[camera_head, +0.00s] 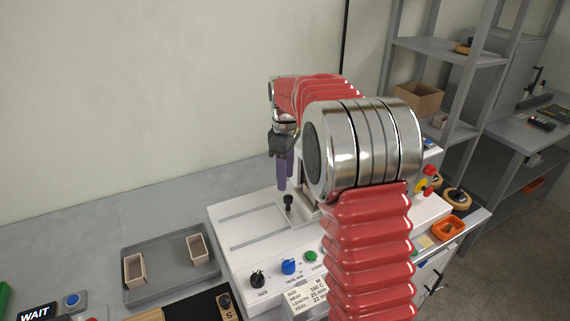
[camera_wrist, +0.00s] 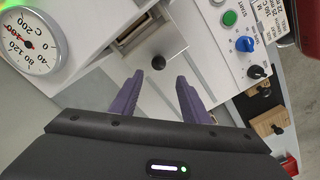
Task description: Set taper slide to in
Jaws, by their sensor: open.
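A black ball knob (camera_head: 289,203) stands on a pale metal slide plate (camera_head: 284,220) on top of the white box former (camera_head: 232,259); I take it for the taper slide, though no label on it is readable. In the wrist view the knob (camera_wrist: 158,62) lies just beyond and between my fingertips, not touched. My gripper (camera_head: 285,188) points down above and slightly behind the knob, with purple fingers apart and empty; they also show in the wrist view (camera_wrist: 160,82). My arm hides the machine's middle and right part.
On the front panel are a black size dial (camera_head: 258,279), a blue dial (camera_head: 289,267) and a green start button (camera_head: 311,257). A round temperature gauge (camera_wrist: 28,42) stands close by. A grey tray (camera_head: 171,291) with two small boxes lies at left. A red button (camera_head: 430,171) is at right.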

